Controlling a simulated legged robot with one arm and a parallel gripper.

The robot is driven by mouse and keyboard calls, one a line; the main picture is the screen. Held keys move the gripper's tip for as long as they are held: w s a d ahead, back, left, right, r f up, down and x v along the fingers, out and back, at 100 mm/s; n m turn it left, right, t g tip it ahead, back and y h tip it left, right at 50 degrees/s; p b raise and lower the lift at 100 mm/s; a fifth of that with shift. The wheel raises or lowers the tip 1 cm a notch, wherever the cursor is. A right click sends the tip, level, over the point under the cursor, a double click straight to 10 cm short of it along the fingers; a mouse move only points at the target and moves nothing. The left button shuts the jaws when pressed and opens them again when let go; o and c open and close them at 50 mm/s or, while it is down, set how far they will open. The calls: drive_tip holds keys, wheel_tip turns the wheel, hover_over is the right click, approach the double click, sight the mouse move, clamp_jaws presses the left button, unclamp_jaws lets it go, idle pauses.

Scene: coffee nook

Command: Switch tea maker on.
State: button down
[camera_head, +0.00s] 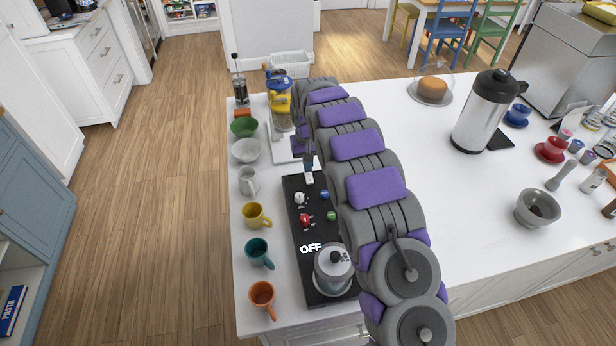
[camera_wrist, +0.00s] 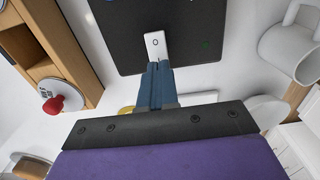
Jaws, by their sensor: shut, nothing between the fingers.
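A silver pot with a black knob (camera_head: 333,258) stands at the near end of a long black tray (camera_head: 306,262). White letters reading OFF show beside it. A small white switch (camera_head: 309,178) sits at the tray's far edge. In the wrist view the switch (camera_wrist: 155,45) is a white rocker with a circle mark on the dark tray (camera_wrist: 190,25). My gripper (camera_head: 309,167) has its blue fingers together right at the switch's edge. In the wrist view the fingertips (camera_wrist: 157,66) overlap its lower end; I cannot tell whether they touch it.
Several small coloured pots, including a red one (camera_head: 306,218), stand on the tray. Yellow (camera_head: 254,215), teal (camera_head: 259,252) and orange (camera_head: 262,295) mugs line the counter's left edge. My arm covers the tray's right side.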

drive_tip(key=shift+f, duration=0.9)
idle(0.5)
drive_tip(key=shift+r+p, duration=1.25)
drive_tip(key=shift+r, duration=2.25)
